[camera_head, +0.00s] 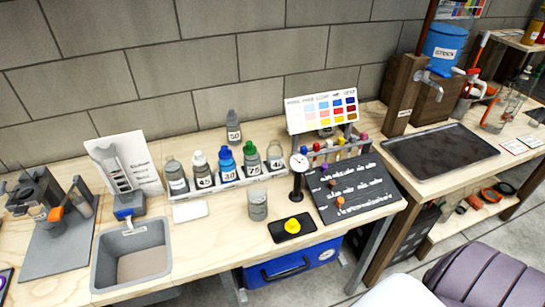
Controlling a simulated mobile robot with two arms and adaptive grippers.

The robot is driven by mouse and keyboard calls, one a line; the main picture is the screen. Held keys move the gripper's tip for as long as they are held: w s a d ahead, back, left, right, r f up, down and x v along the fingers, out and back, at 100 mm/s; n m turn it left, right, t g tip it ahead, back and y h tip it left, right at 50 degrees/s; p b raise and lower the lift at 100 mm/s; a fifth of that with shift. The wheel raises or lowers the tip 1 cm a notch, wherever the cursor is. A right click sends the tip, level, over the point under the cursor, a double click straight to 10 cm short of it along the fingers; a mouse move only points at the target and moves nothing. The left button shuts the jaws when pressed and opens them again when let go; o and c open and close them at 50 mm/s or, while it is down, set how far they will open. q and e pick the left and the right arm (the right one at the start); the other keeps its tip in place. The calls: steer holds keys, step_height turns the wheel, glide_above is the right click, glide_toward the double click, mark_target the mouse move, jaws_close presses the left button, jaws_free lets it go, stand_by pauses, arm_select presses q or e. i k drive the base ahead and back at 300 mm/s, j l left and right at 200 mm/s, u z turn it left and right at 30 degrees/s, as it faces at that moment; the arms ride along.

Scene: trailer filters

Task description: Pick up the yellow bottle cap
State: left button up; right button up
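The yellow bottle cap (292,226) rests on a small black pad (279,237) near the front edge of the wooden workbench (219,256), right of centre. Nothing covers it from this side. Neither of my grippers shows in the head view.
A clear jar (258,206) and a black gauge stand (297,183) are close behind the cap. A dark board (352,189) with small coloured pieces lies to its right. A rack with several bottles (227,178) stands farther back. A grey basin (107,267) is at left.

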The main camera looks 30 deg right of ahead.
mark_target(292, 226)
steer(key=z, duration=1.2)
